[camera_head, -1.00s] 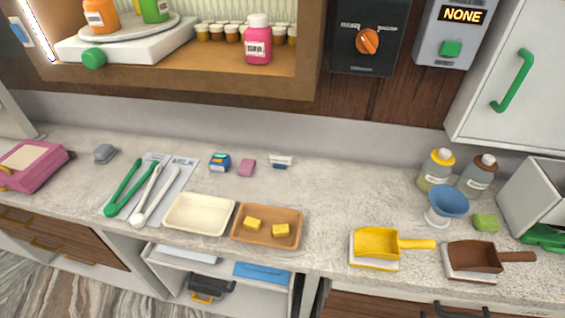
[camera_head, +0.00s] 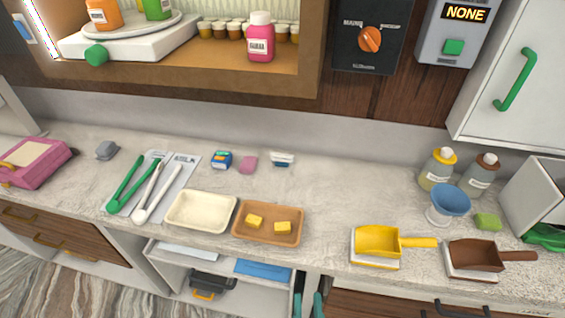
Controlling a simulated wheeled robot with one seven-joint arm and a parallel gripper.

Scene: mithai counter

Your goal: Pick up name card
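A small white card-like piece with a dark blue band (camera_head: 282,159) stands on the counter toward the back wall; it looks like the name card, but its lettering is too small to read. It stands apart, just right of a pink block (camera_head: 248,164). Two teal fingertips of my gripper (camera_head: 308,305) show at the bottom edge, in front of the counter and well below the card. They are apart with nothing seen between them. The rest of the gripper is out of view.
On the counter are a cream tray (camera_head: 201,228), a brown tray (camera_head: 268,240) with yellow pieces, tongs on a sheet (camera_head: 190,160), a blue box (camera_head: 221,160), a yellow scoop (camera_head: 378,241) and a brown scoop (camera_head: 475,255).

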